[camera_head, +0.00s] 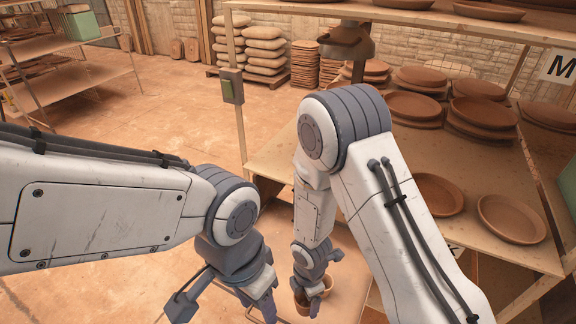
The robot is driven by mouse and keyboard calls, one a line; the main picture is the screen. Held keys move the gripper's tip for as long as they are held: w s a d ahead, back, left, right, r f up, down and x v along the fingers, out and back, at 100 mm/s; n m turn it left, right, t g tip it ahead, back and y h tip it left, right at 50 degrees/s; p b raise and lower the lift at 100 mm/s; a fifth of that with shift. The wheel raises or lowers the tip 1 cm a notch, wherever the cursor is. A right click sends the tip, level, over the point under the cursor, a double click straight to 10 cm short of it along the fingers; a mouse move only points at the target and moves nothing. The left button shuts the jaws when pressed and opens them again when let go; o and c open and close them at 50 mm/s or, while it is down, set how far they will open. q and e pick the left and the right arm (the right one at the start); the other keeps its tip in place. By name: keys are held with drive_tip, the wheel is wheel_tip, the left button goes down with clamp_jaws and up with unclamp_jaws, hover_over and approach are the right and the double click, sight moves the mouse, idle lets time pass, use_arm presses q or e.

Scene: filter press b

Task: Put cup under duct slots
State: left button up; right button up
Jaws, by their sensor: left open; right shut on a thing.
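My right gripper (311,291) reaches down at the lower middle and is shut on a brown clay cup (327,284). Its fingers and wrist hide part of the cup. A second brown rim shows close beside the fingers; I cannot tell whether it belongs to the same cup. My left gripper (262,300) is open, points down just left of the right one, and is cut off near the bottom edge.
A wooden rack (285,165) on the right bears several clay dishes (511,219) and stacked plates. Sacks (265,48) are piled on a pallet behind. Another rack (60,68) stands far left. The floor (150,110) between is clear.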

drive_tip(key=shift+w+d+r+m, duration=0.15)
drive_tip(key=shift+d+m, duration=0.25)
drive_tip(key=shift+m, duration=0.3)
drive_tip(key=w+d+r+m, duration=0.2)
drive_tip(key=d+m, duration=0.4)
drive_tip(key=m, duration=0.5)
drive_tip(key=w+d+r+m, duration=0.3)
drive_tip(key=d+m, duration=0.4)
drive_tip(key=m, duration=0.3)
drive_tip(key=shift+w+d+r+m, duration=0.2)
drive_tip(key=shift+w+m, duration=0.1)
drive_tip(key=shift+m, duration=0.1)
